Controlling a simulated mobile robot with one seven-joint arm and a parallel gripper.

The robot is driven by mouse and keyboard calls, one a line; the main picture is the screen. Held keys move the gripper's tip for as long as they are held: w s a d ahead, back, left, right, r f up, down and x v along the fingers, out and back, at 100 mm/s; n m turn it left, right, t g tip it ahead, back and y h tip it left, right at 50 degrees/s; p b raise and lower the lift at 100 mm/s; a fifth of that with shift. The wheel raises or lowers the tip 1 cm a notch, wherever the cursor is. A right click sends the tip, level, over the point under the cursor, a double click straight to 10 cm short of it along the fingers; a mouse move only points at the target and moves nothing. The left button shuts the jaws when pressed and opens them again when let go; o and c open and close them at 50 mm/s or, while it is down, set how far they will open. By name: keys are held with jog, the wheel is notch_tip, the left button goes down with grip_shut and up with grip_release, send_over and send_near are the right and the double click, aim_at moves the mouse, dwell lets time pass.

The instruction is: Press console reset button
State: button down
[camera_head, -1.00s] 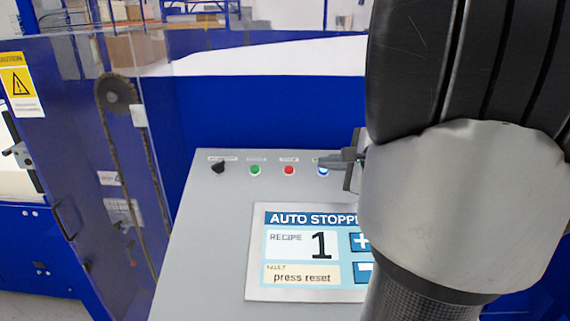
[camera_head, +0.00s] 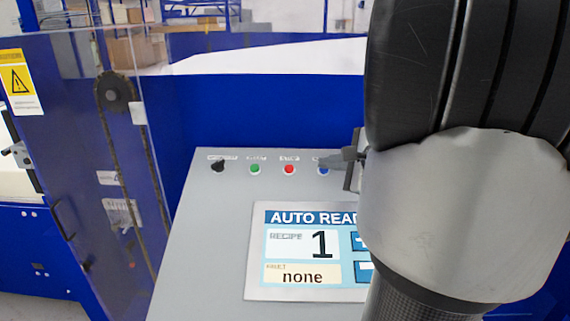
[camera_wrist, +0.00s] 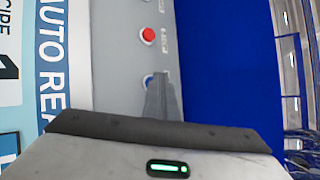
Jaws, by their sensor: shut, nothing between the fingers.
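The grey console (camera_head: 220,235) carries a row of controls along its top edge. The blue reset button (camera_head: 323,170) is at the right end of the row; it also shows in the wrist view (camera_wrist: 148,79), partly covered by my fingers. My gripper (camera_head: 326,160) is shut and empty, its fingertips at the blue button. I cannot tell whether they touch it. The screen (camera_head: 305,250) reads "AUTO REA…", recipe 1, fault "none"; its right side is hidden behind my arm.
Left of the blue button are a red button (camera_head: 289,169), a green button (camera_head: 255,168) and a black knob (camera_head: 218,166). A clear guard door (camera_head: 75,170) with a chain behind it stands at the left. A blue machine wall (camera_head: 270,105) rises behind the console.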

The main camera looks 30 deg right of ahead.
jog(key=shift+s+r, duration=0.1)
jog(key=shift+r, duration=0.25)
jog(key=shift+s+a+r+p, duration=0.2)
jog(key=shift+s+r+p, duration=0.1)
jog(key=shift+r+p, duration=0.5)
jog(key=shift+s+a+r+p, duration=0.3)
jog(key=shift+r+p, duration=0.2)
jog(key=shift+r, duration=0.45)
jog(key=shift+s+a+r+p, duration=0.15)
jog(key=shift+s+r+p, duration=0.2)
jog(key=shift+r+p, duration=0.45)
jog(key=shift+r, duration=0.1)
